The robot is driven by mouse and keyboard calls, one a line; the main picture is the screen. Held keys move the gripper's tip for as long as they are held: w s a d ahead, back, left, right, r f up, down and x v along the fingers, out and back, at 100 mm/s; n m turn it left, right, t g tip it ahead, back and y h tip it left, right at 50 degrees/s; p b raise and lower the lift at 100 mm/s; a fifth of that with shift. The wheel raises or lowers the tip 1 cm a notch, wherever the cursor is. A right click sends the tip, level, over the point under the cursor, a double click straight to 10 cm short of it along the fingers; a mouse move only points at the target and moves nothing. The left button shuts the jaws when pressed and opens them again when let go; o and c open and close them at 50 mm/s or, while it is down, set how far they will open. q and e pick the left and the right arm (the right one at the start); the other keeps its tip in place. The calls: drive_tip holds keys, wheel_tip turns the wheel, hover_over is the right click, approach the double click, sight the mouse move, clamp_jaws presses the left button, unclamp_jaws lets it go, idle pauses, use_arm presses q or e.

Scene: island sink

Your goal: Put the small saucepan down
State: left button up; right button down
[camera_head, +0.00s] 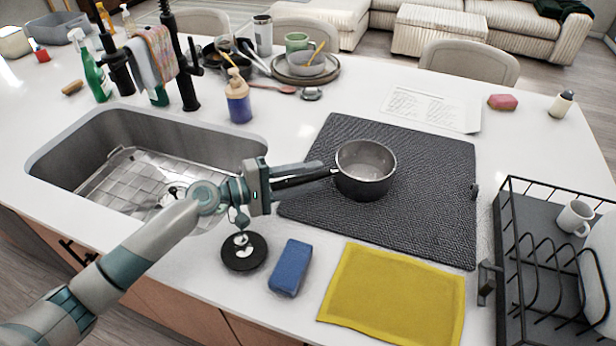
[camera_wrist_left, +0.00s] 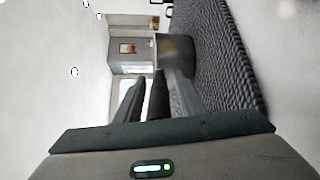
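The small saucepan (camera_head: 365,170) is dark outside with a grey inside. It is upright and empty over the dark textured mat (camera_head: 420,215). My left gripper (camera_head: 305,176) is on its black handle, which points left in the head view. In the left wrist view the handle (camera_wrist_left: 158,97) lies between the two fingers of the left gripper (camera_wrist_left: 157,92), with the pan body (camera_wrist_left: 176,48) beyond and the mat (camera_wrist_left: 222,60) beside it. I cannot tell whether the pan's base touches the mat. My right gripper is not in view.
The sink (camera_head: 85,135) lies left of the mat. A blue sponge (camera_head: 290,267) and yellow cloth (camera_head: 393,296) lie in front. A dish rack (camera_head: 512,225) with a white mug (camera_head: 575,217) stands right. A paper sheet (camera_head: 432,106) and soap bottle (camera_head: 238,98) are behind.

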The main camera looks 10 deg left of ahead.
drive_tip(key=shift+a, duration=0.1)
